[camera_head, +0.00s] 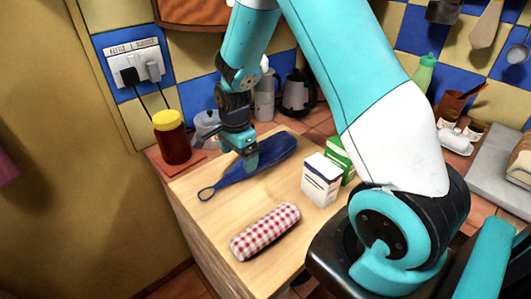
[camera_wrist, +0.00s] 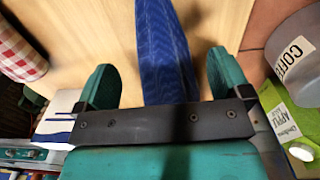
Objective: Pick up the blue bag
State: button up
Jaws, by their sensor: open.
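The blue bag (camera_head: 258,162) is long and narrow, with a loop at its near left end. It lies flat on the wooden board in the head view. My gripper (camera_head: 246,159) is over the middle of the bag and pointed down at it. In the wrist view the bag (camera_wrist: 166,55) runs between the two teal fingers of my open gripper (camera_wrist: 160,80), with a gap on each side. The bag's lower part is hidden behind the gripper body in that view. I cannot tell whether the fingertips touch the board.
A red checkered roll (camera_head: 266,232) lies at the front of the wooden board (camera_head: 215,215). A white carton (camera_head: 321,180) and a green box (camera_head: 341,157) stand right of the bag. A yellow-lidded jar (camera_head: 171,140) stands at left. A kettle (camera_head: 297,95) is behind.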

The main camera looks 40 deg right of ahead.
aim_at(238, 168)
jog(key=shift+a+f+p, duration=0.2)
jog(key=shift+f+p, duration=0.15)
jog(key=shift+f, duration=1)
jog(key=shift+a+f+p, duration=0.15)
jog(key=shift+f+p, duration=0.15)
jog(key=shift+f, duration=1)
jog(key=c, duration=1)
